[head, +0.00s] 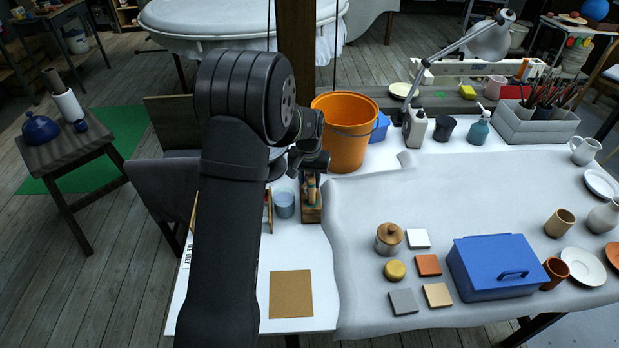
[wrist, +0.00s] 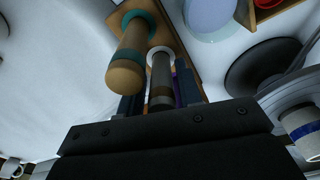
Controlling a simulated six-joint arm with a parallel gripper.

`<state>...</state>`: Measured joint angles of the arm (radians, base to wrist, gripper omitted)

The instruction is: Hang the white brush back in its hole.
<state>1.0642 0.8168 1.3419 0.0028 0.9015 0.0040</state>
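A brush with a grey-brown handle and a white collar, which I take for the white brush (wrist: 161,72), is between the two fingers of my gripper (wrist: 160,98) in the wrist view. The fingers look closed on its handle. Its white collar is close over the wooden rack (wrist: 180,55); I cannot tell whether its end is inside a hole. In the head view my gripper (head: 308,162) is just above the rack (head: 311,213), and the arm hides much of the brush.
A handle with teal bands (wrist: 130,58) stands in the rack beside the held brush, and something purple shows behind the right finger. A blue cup (head: 284,205) stands left of the rack. An orange bucket (head: 345,135) is behind it. A brown square board (head: 291,294) lies in front.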

